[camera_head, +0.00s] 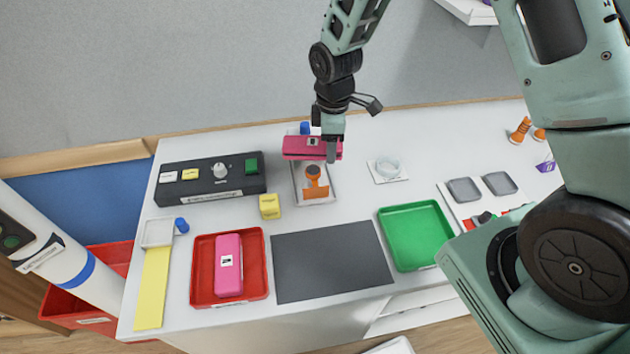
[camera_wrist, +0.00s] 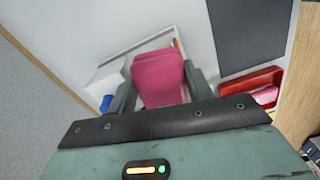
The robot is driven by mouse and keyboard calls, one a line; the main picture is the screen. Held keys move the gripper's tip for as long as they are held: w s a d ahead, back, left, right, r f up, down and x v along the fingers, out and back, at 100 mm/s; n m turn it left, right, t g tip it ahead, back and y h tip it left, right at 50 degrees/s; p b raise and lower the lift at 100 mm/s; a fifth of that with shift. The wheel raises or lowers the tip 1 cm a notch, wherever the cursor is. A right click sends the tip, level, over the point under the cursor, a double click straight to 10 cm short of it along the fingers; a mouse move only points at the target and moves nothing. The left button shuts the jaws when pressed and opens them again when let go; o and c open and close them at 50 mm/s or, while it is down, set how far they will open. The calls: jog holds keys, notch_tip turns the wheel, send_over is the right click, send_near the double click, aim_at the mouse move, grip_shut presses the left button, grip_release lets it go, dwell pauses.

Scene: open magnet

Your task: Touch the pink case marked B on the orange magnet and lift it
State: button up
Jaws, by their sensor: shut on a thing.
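A pink case (camera_head: 298,148) with a small white label is in my gripper (camera_head: 331,148), over the back of a pale plate at the rear of the table; the letter is too small to read. In the wrist view the pink case (camera_wrist: 160,78) lies between my two fingers, which are closed on it. The orange magnet (camera_head: 316,188), with a dark round top, stands on the pale plate just in front of and below the case. I cannot tell whether case and magnet touch. A second pink case (camera_head: 228,275) with a label lies in a red tray (camera_head: 259,285).
A black control box (camera_head: 215,190) with a knob and coloured blocks is at left. A yellow block (camera_head: 269,207) is close to the magnet's plate. A dark mat (camera_head: 330,262) and green tray (camera_head: 415,236) lie in front. A white round item (camera_head: 388,168) is at right.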

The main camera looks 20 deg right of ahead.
jog(key=shift+r+p, duration=1.05)
jog(key=shift+r, duration=0.6)
